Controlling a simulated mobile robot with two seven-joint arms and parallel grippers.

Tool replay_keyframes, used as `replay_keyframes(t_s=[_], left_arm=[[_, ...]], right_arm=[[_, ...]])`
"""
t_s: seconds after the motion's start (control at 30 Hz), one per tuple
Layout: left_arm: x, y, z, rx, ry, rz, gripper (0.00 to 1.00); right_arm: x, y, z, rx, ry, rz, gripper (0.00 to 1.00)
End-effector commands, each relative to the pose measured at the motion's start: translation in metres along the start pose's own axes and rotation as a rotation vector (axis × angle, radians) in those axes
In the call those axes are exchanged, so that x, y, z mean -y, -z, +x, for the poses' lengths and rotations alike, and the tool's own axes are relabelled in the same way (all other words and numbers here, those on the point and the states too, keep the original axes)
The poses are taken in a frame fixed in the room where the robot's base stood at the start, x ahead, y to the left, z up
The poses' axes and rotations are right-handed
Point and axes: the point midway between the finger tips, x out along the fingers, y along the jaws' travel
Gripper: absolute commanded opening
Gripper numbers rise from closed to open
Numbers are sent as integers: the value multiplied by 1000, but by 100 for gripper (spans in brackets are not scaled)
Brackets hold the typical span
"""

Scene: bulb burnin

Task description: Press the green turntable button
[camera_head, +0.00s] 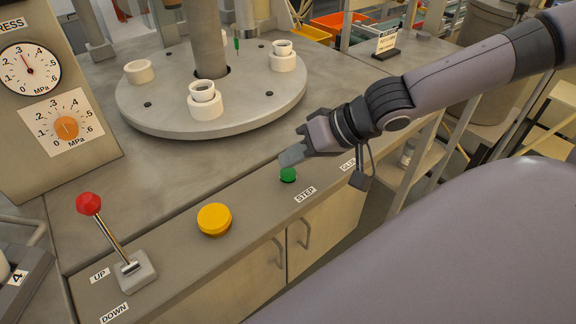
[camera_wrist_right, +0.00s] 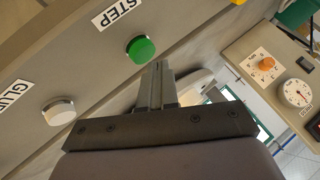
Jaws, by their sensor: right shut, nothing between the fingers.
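The green button (camera_head: 288,175) sits on the front panel of the bench beside the STEP label (camera_head: 305,194). In the right wrist view the green button (camera_wrist_right: 140,48) shows whole, just ahead of the fingertips and a little to their left. My right gripper (camera_head: 289,157) is shut and empty, close above and behind the button in the head view; whether it touches the button I cannot tell, though a gap shows in the wrist view (camera_wrist_right: 158,66). The round turntable (camera_head: 230,110) carries several pale sockets. My left gripper is out of view.
A yellow button (camera_head: 214,219) and a red-knobbed lever (camera_head: 89,204) stand to the left on the panel. A gauge box (camera_head: 50,100) stands at the left. The front panel between the buttons is clear.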

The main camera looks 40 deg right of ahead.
Motion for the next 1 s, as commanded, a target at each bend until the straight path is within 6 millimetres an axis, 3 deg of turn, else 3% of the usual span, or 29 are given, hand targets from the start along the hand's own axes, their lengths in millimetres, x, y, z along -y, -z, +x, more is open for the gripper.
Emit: replay_keyframes(t_s=[0.47,1.0], left_arm=[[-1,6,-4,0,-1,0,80],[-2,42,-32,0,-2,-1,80]], right_arm=[[4,4,-6,-1,1,0,0],[28,28,-39,-1,1,0,0]])
